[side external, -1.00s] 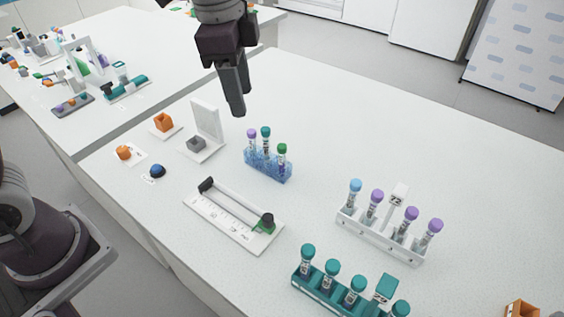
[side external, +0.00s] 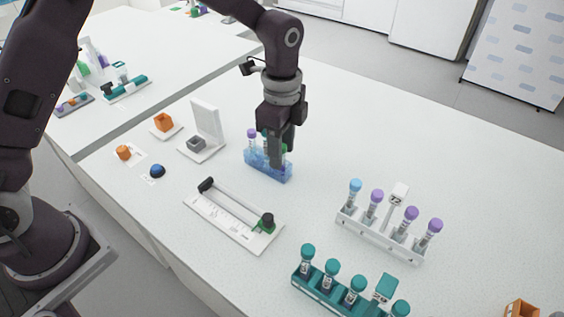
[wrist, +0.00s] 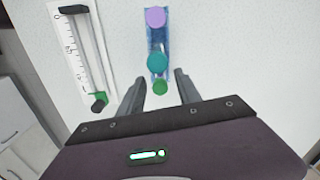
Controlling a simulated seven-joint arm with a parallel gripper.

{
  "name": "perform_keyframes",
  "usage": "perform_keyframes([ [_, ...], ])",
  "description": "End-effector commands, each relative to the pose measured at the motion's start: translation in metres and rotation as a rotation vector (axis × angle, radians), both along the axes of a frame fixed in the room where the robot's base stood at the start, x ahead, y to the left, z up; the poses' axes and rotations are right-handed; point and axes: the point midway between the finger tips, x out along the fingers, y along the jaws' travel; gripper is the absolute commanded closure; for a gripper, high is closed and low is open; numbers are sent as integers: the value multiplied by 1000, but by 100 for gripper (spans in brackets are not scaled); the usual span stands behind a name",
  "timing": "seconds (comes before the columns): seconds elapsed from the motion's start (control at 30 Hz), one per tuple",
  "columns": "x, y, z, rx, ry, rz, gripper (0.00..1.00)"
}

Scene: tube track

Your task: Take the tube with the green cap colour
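A small blue translucent rack (side external: 262,165) stands in the middle of the table and holds three tubes. The green-capped tube (wrist: 160,87) is at the end of the row nearest my gripper. The teal-capped tube (wrist: 157,62) is in the middle, and the purple-capped tube (side external: 252,134) is at the far end. My gripper (wrist: 160,82) points down over the rack, its two fingers apart on either side of the green cap. No contact with the cap shows. In the side view my fingers (side external: 280,158) hide most of the green-capped and teal-capped tubes.
A white ruler slide (side external: 232,217) lies in front of the rack. A white rack (side external: 380,236) and a teal rack (side external: 330,295) of tubes stand to the right. A white stand with a grey block (side external: 205,140) is at left. Table behind the rack is clear.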

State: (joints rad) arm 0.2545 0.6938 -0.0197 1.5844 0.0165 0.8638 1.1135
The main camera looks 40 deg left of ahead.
Motion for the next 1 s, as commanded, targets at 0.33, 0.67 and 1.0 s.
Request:
perform_keyframes([
  [0.33, 0, 0, 0, 0, -1, 1, 100],
  [0.67, 1, 0, 25, -1, -4, 1, 100],
  [1.0, 1, 0, 126, -3, -8, 1, 100],
])
